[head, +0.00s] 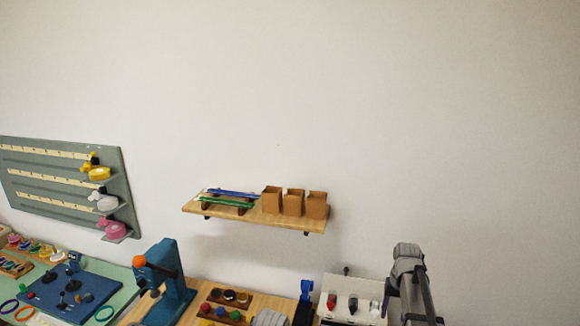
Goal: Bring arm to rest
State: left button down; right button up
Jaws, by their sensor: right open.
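My right arm rises at the lower right, with its grey links bent at the top. My right gripper (387,304) is low in the picture beside the white display panel (345,286). It is small and partly hidden by the arm, and nothing shows held in it. My left gripper is not in view.
A wall shelf (228,212) holds colored rods and several brown boxes (294,202). A blue press (170,284) and a blue board (60,300) stand on the counter. The wall above is bare.

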jog(key=s+a+f+n+b, duration=0.3)
jog(key=s+a+f+b, duration=0.6)
jog(key=s+a, duration=0.2)
jog(key=s+a+f+n+h+b, duration=0.1)
jog(key=s+a+f+n+b, duration=0.2)
jog(key=s+a+f+b, duration=0.5)
jog(key=s+a+b, duration=0.1)
jog(key=s+a, duration=0.2)
jog(key=a, duration=0.3)
jog(key=shift+a+f+n, duration=0.15)
jog(key=shift+f+n, duration=0.25)
